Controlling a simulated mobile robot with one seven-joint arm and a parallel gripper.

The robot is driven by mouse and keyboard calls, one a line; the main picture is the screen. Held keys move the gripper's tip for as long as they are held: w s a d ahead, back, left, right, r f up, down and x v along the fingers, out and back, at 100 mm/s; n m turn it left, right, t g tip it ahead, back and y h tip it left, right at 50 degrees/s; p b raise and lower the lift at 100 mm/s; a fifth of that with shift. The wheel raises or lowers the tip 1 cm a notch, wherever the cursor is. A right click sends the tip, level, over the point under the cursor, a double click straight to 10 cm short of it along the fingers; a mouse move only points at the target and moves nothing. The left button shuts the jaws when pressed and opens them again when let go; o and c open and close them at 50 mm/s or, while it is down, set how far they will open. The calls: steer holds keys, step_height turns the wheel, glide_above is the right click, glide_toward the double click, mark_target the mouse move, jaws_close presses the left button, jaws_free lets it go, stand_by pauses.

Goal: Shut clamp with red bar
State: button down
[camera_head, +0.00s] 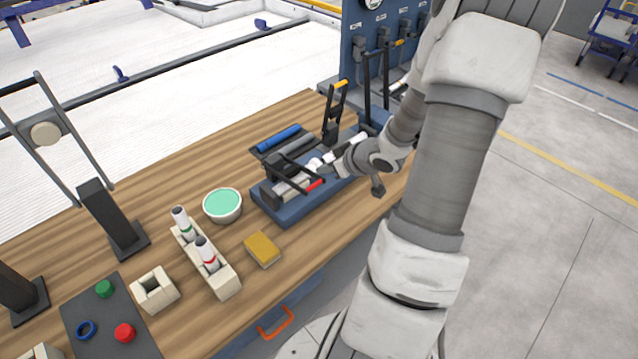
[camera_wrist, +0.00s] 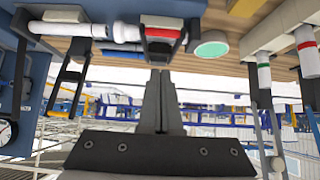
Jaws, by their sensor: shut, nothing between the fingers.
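The clamp with the red bar (camera_head: 314,186) is at the near end of a blue base (camera_head: 290,212) on the wooden bench. Its dark lever lies low, folded down over a white pipe (camera_head: 290,188). In the wrist view the red bar (camera_wrist: 162,33) shows at the top, just beyond my fingertips. My gripper (camera_head: 327,170) is beside the red bar, close to the clamp. In the wrist view its two dark fingers (camera_wrist: 160,75) are together with nothing between them. I cannot tell whether they touch the clamp.
A clamp with a yellow bar (camera_head: 341,84) stands upright farther back. A blue pipe (camera_head: 278,138) lies on a dark tray behind the base. A green-topped bowl (camera_head: 222,205), a yellow sponge (camera_head: 262,249) and a holder with two marker-like tubes (camera_head: 215,270) stand to the left.

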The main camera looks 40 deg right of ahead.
step_height(320, 180, down, 6)
steer(key=w+b, duration=0.1)
steer(key=w, duration=0.1)
steer(key=shift+w+a+f+b, duration=0.2)
steer(key=shift+w+b, duration=0.05)
steer(key=shift+b, duration=0.15)
steer(key=f+b, duration=0.1)
steer(key=f, duration=0.1)
steer(key=s+f+b, duration=0.1)
steer(key=f, duration=0.1)
steer(key=shift+d+f, duration=0.1)
